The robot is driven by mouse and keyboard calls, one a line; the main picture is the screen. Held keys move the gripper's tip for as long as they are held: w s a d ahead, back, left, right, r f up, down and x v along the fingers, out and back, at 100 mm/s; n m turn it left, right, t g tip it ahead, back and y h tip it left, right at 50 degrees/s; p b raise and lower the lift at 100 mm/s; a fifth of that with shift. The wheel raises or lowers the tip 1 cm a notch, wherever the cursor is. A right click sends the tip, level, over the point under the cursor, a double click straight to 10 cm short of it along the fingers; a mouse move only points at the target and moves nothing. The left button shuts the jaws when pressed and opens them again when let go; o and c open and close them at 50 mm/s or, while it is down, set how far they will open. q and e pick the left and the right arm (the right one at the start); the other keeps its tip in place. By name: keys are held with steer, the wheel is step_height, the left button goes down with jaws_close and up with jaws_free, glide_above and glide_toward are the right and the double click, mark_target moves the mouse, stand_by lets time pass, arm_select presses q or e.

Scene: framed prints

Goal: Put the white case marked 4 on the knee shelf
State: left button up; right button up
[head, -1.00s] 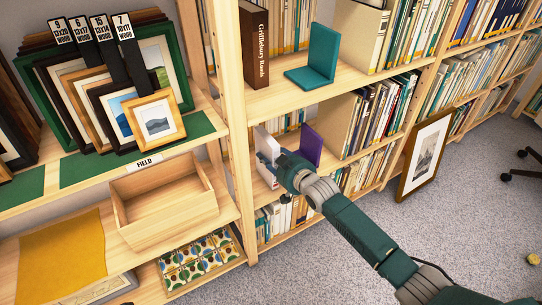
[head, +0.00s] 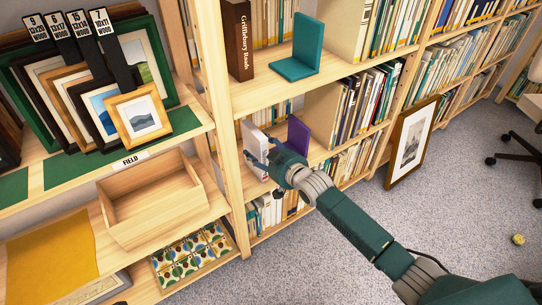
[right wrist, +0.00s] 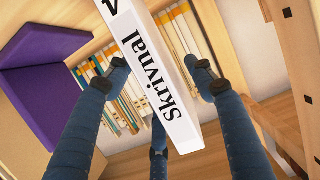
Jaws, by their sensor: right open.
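A white case (head: 252,138) with the word "Skrivnal" on its spine stands upright on the middle shelf of the bookcase, left of a purple bookend (head: 298,135). My right gripper (head: 262,160) is at the case's front, with its fingers open. In the right wrist view the white case (right wrist: 172,82) rises between the spread fingers, with gaps showing on both sides. A partly cut-off digit, apparently a 4, shows near its top. A lower shelf with books (head: 268,212) lies below; its free room is partly hidden by my arm. My left gripper is not in view.
Above stand a brown book (head: 239,40) and a teal bookend (head: 297,52). An open wooden box (head: 150,205) and framed prints (head: 139,118) are on the left unit. A framed picture (head: 411,145) leans against the shelves at right. The carpet (head: 470,195) is largely clear.

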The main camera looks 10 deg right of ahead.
steer(key=v, duration=1)
steer(key=shift+s, duration=0.15)
